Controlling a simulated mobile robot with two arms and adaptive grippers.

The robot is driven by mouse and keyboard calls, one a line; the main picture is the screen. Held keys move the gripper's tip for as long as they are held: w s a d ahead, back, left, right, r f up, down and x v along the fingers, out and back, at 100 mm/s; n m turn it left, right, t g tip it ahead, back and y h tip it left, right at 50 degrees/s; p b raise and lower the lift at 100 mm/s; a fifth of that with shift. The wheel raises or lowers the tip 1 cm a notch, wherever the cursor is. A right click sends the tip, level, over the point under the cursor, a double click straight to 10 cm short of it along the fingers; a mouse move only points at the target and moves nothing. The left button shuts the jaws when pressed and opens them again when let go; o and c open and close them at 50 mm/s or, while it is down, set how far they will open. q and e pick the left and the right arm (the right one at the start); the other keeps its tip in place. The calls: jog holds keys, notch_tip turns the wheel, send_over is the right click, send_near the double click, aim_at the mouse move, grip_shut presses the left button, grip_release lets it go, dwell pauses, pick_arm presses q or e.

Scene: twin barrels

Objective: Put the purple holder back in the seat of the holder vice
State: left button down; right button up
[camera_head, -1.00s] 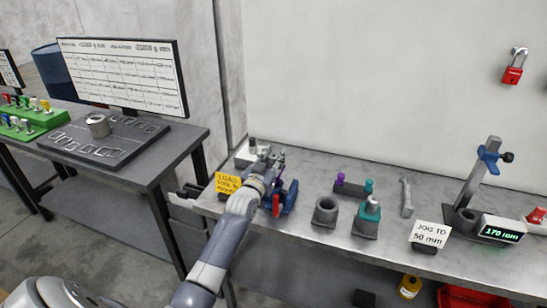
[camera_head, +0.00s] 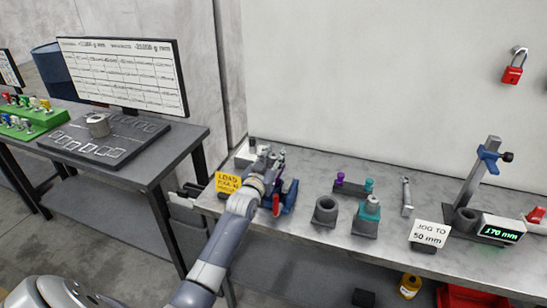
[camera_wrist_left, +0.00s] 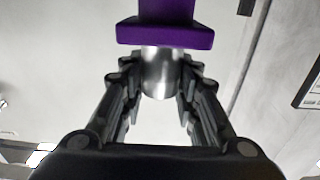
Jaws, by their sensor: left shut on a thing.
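The purple holder (camera_wrist_left: 165,32) shows in the left wrist view with its purple collar beyond my fingers. Its bright steel cylinder (camera_wrist_left: 160,75) sits between the fingers of my left gripper (camera_wrist_left: 160,88), which is shut on it. In the head view my left gripper (camera_head: 275,160) is over the left end of the bench, and the holder is too small and covered there to make out clearly. A blue vice-like fixture with a red handle (camera_head: 277,205) stands just right of my wrist, partly hidden by it. I cannot tell whether its seat is empty.
To the right on the bench (camera_head: 300,233) stand a grey open cup (camera_head: 325,211), a teal holder in a grey block (camera_head: 367,217), a purple-and-teal rack (camera_head: 353,188), a wrench-like tool (camera_head: 407,197) and a height gauge (camera_head: 470,195). A yellow sign (camera_head: 228,183) is left of my wrist.

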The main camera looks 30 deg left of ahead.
pick_arm(q)
jog(key=shift+r, duration=0.2)
jog(key=shift+f+b, duration=0.85)
jog(key=shift+f, duration=0.55)
jog(key=c, duration=1.1)
grip_release()
jog(key=shift+s+d+f, duration=0.1)
jog(key=shift+s+f, duration=0.05)
jog(key=shift+f, duration=0.3)
jog(key=shift+s+d+f, duration=0.1)
jog(key=shift+s+d, duration=0.05)
jog(key=shift+s, duration=0.35)
jog(key=v, duration=0.7)
jog(key=r+v, duration=0.1)
jog(key=v, duration=0.2)
jog(key=shift+s+r, duration=0.1)
jog(key=shift+s, duration=0.25)
